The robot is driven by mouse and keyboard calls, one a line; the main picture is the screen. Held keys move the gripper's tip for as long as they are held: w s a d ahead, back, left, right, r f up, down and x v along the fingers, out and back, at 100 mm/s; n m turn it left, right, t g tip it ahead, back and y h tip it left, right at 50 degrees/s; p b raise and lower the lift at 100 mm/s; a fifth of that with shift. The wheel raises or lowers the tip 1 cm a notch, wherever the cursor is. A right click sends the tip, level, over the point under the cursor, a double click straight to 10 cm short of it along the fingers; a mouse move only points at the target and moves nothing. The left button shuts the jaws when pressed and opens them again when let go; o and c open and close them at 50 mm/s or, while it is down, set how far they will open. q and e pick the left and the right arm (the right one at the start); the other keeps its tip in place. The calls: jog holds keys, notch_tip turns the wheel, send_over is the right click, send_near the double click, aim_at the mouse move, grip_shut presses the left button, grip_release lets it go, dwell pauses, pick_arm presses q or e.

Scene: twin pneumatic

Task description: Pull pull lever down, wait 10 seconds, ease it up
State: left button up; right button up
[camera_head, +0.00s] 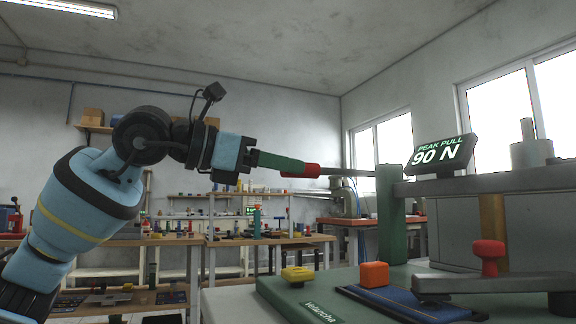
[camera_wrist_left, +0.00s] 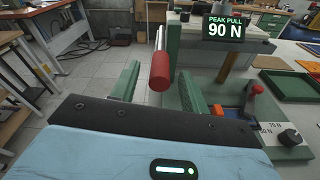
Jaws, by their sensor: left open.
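The pull lever (camera_head: 338,171) is a grey metal bar with a red grip (camera_head: 300,171), sticking out level to the left from a green post (camera_head: 390,215). My left gripper (camera_head: 284,164) has green fingers and is at the grip's free end. In the left wrist view, the red grip (camera_wrist_left: 160,72) lies between the spread fingers, with a gap visible on each side. The gripper is open and not closed on it. A display (camera_head: 440,154) above the machine reads "PEAK PULL 90 N". My right gripper is not in view.
A grey arm with a red knob (camera_head: 488,255) is at the right. Workbenches with tools stand behind. Below the lever's grip is open space.

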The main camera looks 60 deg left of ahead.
pick_arm(q)
jog(key=shift+s+a+r, duration=0.1)
jog(key=shift+s+r, duration=0.1)
jog(key=shift+s, duration=1.25)
jog(key=shift+s+a+r, duration=0.1)
jog(key=shift+s+r, duration=0.05)
jog(key=shift+s, duration=1.3)
